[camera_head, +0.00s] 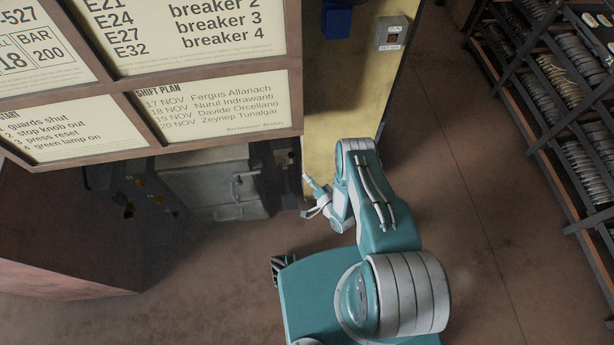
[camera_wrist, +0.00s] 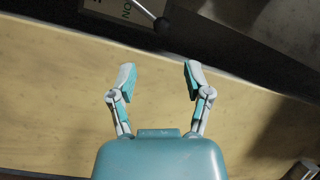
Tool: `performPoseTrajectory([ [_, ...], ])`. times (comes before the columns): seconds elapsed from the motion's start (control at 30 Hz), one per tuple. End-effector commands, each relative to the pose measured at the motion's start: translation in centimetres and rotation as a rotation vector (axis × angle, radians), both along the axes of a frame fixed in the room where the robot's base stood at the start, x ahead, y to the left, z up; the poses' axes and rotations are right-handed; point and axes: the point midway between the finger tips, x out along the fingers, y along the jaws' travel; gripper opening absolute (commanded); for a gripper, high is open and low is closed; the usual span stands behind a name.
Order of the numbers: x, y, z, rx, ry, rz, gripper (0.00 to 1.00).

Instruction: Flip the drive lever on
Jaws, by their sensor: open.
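The lever (camera_wrist: 150,11) shows at the top edge of the wrist view as a thin pale rod ending in a dark round knob (camera_wrist: 162,25). It lies over a label plate (camera_wrist: 124,9) with partly cut-off lettering, apparently "ON". The lever's base is out of frame. My gripper (camera_wrist: 160,75) is open and empty, its two fingers apart. The knob appears above and between the fingertips in the picture, with a gap. In the head view my gripper (camera_head: 317,197) is beside the yellow panel's lower left edge; I cannot make out the lever there.
A yellow panel (camera_head: 335,115) stands by my arm, with a small grey control box (camera_head: 394,33) near its top. Sign boards (camera_head: 215,105) hang at left, above a grey cabinet (camera_head: 215,185). A rack (camera_head: 560,90) of brake shoes stands at right. Floor between is clear.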

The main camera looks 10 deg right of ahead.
Motion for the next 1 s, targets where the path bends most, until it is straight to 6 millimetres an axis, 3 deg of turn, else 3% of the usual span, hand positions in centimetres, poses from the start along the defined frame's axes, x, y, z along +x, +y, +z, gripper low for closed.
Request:
performPoseTrajectory([
  [0.03, 0.2, 0.2, 0.1, 0.003, 0.006, -0.004, 0.27],
  [0.1, 0.9, 0.6, 0.2, 0.015, 0.027, -0.024, 0.0],
  [0.3, 3.9, 2.8, 0.9, 0.124, 0.162, -0.186, 0.0],
  [0.53, 5.3, 5.6, 2.4, 0.324, 0.288, -0.431, 0.0],
  [0.77, 3.8, 8.8, 4.4, 0.587, 0.352, -0.684, 0.0],
  [1.0, -0.6, 12.0, 6.3, 0.905, 0.358, -0.937, 0.0],
])
